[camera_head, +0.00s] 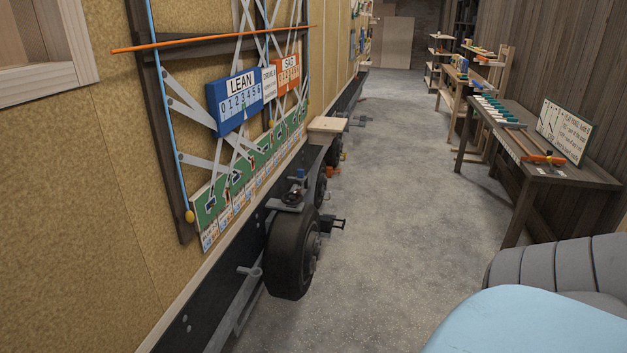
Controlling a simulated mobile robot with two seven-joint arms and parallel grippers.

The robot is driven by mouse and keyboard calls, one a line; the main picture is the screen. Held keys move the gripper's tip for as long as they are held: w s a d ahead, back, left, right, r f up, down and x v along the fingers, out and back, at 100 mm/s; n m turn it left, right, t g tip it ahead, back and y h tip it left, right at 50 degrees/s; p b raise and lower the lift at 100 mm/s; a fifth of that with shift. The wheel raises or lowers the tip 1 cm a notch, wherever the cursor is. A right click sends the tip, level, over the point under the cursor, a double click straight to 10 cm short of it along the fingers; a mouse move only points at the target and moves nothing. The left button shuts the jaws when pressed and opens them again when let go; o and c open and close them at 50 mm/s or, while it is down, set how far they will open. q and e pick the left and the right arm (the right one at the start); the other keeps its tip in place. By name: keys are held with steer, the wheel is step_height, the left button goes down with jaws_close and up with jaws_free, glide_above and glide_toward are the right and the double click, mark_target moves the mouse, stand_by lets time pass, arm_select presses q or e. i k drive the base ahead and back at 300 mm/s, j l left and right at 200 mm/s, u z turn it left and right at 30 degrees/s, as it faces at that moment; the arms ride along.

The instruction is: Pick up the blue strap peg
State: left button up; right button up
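I cannot clearly pick out a strap peg. A small blue piece (300,173) sits on a grey fitting above the near wheel at the trailer's side and is too small to name surely. A row of teal-green pieces (490,107) lies on the dark table at the right. Neither of my grippers is in view.
The trailer wall at the left carries a blue LEAN board (236,100), an orange SAG board (287,74) and a long orange rod (215,38). A black wheel (292,255) juts into the aisle. The dark table (570,177) stands right. Grey floor (400,190) between is clear.

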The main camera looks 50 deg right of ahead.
mark_target(300, 176)
steer(key=z, duration=1.6)
steer(key=u, duration=0.6)
steer(key=i+l+u, duration=0.25)
steer(key=u, duration=0.25)
steer(key=i+l+u, duration=0.15)
steer(key=l+u, duration=0.3)
steer(key=i+l+u, duration=0.2)
steer(key=l, duration=0.35)
steer(key=l+u, duration=0.25)
steer(key=l, duration=0.35)
steer(key=l+u, duration=0.25)
steer(key=l, duration=1.9)
